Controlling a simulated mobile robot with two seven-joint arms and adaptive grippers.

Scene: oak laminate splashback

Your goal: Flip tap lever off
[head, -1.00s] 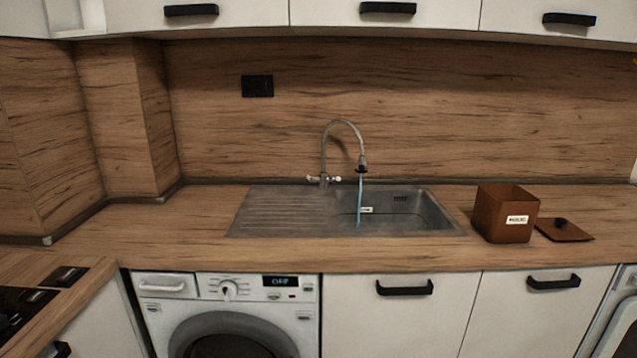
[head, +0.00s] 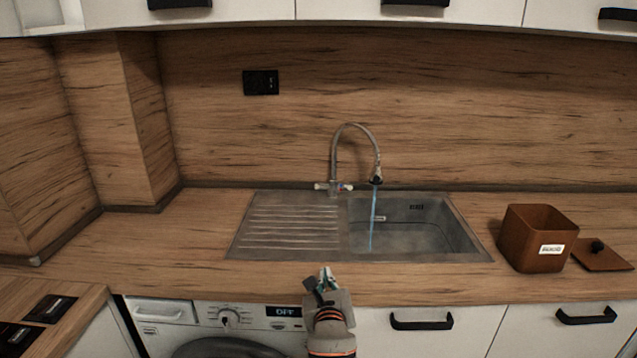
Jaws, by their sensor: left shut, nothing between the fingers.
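The tap (head: 335,160) stands behind the sink, with a tall curved spout. A blue stream of water (head: 372,222) runs from its nozzle into the sink basin (head: 415,236). Small light-coloured levers (head: 333,187) stick out to both sides at the tap's base. My left gripper (head: 323,275) is shut and empty at the front edge of the counter, below and in front of the drainboard and well apart from the tap. My right gripper is not in view.
The ribbed drainboard (head: 290,226) lies left of the basin. A brown box (head: 536,240) with a label stands right of the sink, its knobbed lid (head: 603,256) beside it. Wall cabinets (head: 240,8) overhang above. The counter left of the sink (head: 160,240) is clear.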

